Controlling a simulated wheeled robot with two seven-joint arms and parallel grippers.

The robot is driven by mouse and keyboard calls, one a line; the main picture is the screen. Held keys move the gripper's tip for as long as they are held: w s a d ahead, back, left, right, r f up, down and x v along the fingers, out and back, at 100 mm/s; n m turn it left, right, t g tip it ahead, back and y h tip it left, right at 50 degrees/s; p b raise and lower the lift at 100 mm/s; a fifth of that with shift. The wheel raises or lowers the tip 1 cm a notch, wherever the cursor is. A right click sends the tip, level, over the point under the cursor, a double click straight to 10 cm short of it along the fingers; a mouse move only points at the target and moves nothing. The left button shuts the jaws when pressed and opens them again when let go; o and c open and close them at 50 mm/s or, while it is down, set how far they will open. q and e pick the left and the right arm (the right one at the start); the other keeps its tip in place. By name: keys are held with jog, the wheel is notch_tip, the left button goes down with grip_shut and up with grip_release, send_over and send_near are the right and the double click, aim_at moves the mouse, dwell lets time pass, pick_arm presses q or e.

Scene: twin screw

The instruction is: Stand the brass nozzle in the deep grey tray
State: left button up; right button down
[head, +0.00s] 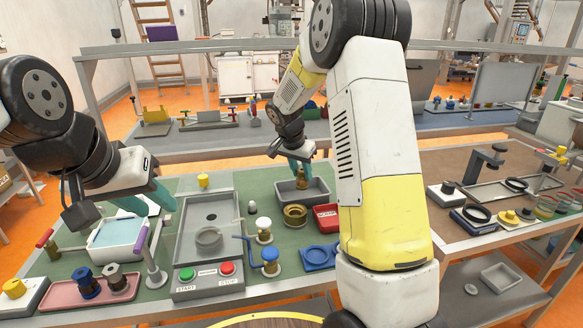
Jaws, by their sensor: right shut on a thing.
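The brass nozzle (302,181) is at the deep grey tray (322,192), at the back centre of the green bench in the head view. It looks upright, with its lower part inside the tray's outline. I cannot tell whether it touches the tray floor. My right gripper (299,168) comes down from above and is shut on the nozzle's top. My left gripper (148,203) is at the left, above a white box with a pale blue top, its teal fingers apart and nothing seen between them.
A brass ring (295,214) and a red bin (327,217) stand just in front of the tray. A grey press plate with start and stop buttons (208,273) is left of centre. A blue holder (319,257) lies nearer.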

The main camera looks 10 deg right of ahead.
aim_at(302, 183)
jog(key=shift+f, duration=2.2)
jog(key=shift+c, duration=2.1)
grip_release()
jog(key=shift+r, duration=3.55)
jog(key=shift+s, duration=0.1)
